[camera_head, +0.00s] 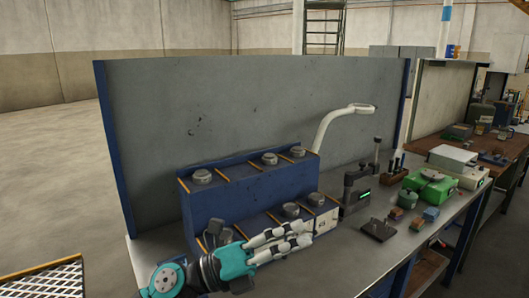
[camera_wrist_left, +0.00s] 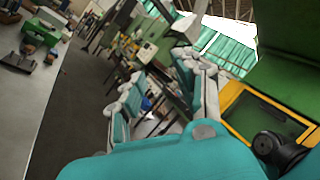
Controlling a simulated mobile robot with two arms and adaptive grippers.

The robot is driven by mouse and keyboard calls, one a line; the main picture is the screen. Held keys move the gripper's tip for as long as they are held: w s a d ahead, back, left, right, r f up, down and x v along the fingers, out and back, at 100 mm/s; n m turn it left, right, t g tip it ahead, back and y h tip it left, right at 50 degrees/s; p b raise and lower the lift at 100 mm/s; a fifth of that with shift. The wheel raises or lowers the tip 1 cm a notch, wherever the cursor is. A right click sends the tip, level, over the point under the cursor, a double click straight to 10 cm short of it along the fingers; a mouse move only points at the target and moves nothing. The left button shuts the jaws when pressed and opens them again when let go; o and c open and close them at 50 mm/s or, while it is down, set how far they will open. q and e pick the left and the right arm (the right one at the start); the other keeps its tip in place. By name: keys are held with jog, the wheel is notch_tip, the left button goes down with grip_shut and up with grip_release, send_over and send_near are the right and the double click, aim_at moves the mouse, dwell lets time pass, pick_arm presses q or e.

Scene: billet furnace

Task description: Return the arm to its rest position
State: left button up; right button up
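My left arm comes in at the bottom of the head view. Its teal gripper (camera_head: 304,234) has two pale fingers pointing right, in front of the blue stepped rack (camera_head: 235,197). In the left wrist view the fingers of my left gripper (camera_wrist_left: 157,70) stand apart with nothing between them, so it is open and empty. Whether the gripper touches the rack cannot be told. My right gripper is in neither view.
A grey workbench (camera_head: 345,262) carries the rack with several round grey knobs, a dark stand (camera_head: 357,187), a green device (camera_head: 430,187) and small blocks. A grey panel (camera_head: 240,115) stands behind. A mesh-topped surface (camera_head: 45,283) is at lower left. Open floor (camera_head: 50,130) lies left.

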pick_arm(q)
jog(key=w+a+f+n+t+y, duration=0.2)
jog(key=a+n+t+y, duration=0.5)
jog(key=n, duration=0.4)
jog(key=w+a+f+n+t+y, duration=0.25)
jog(key=a+n+t+y, duration=0.2)
jog(key=n+t, duration=0.55)
jog(key=s+a+f+n+g+y, duration=0.2)
jog(key=a+f+n+g+y, duration=0.15)
jog(key=a+f+n, duration=0.35)
jog(key=s+a+f+n+g+y, duration=0.25)
jog(key=f+n+y, duration=0.25)
jog(key=f, duration=0.4)
jog(key=s+a+f+n+g, duration=0.25)
jog(key=s+f+g, duration=0.45)
jog(key=s, duration=0.5)
jog(key=s+a+f+n+g, duration=0.25)
jog(key=s+f+g, duration=0.25)
jog(key=s+f, duration=0.55)
notch_tip(320, 180, down, 24)
jog(key=s+g, duration=0.1)
jog(key=s, duration=0.1)
jog(key=s+a+f+g+y, duration=0.1)
jog(key=s+a+f, duration=0.1)
jog(key=s+f, duration=1.4)
jog(key=shift+s+a+f, duration=0.2)
jog(key=shift+s+f, duration=0.15)
jog(key=shift+f, duration=0.05)
